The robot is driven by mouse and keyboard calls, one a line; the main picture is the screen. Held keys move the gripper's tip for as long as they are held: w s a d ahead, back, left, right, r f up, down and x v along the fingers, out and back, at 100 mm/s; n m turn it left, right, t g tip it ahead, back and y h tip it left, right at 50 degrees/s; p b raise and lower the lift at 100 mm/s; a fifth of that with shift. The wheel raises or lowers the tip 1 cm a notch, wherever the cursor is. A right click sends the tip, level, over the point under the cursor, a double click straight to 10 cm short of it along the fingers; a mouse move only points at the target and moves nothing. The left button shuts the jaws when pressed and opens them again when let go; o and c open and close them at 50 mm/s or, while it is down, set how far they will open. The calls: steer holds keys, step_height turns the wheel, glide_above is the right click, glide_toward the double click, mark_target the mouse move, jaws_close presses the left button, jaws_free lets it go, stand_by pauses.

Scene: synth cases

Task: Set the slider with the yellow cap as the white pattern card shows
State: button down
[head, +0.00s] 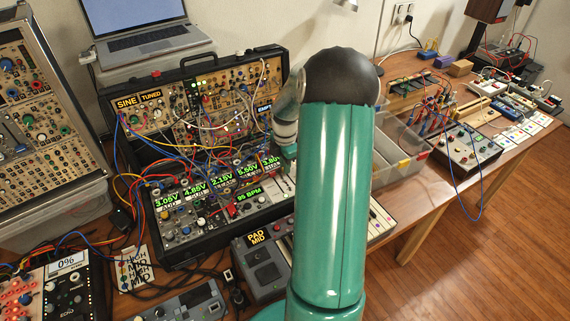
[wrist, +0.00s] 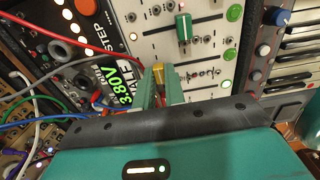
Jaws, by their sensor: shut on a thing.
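In the wrist view the yellow cap (wrist: 158,73) of a slider sits between the two teal fingers of my gripper (wrist: 159,83). My gripper is shut on it, over a pale slider panel (wrist: 150,42). A second slider with a green cap (wrist: 183,27) stands on the same panel, apart from my fingers. The slot under the yellow cap is mostly hidden by my gripper. The white pattern card (head: 124,275) lies at the lower left in the head view, with coloured marks and lines of HIGH and MID. My arm hides the fingertips in the head view.
Patch cables (head: 165,150) loop over the synth case left of my arm. A readout of 3.80V (wrist: 117,85) and cables lie left of my fingers. Green buttons (wrist: 233,12) and keys (wrist: 295,55) lie to the right. A clear bin (head: 400,160) stands right of my arm.

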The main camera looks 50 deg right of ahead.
mark_target(290, 178)
steer(key=s, duration=0.1)
steer(key=s+a, duration=0.1)
steer(key=s, duration=0.1)
steer(key=shift+s, duration=0.15)
steer(key=c, duration=1.4)
jaws_free()
steer(key=shift+c, duration=0.2)
step_height(290, 178, up, 14)
steer(key=shift+f, duration=0.1)
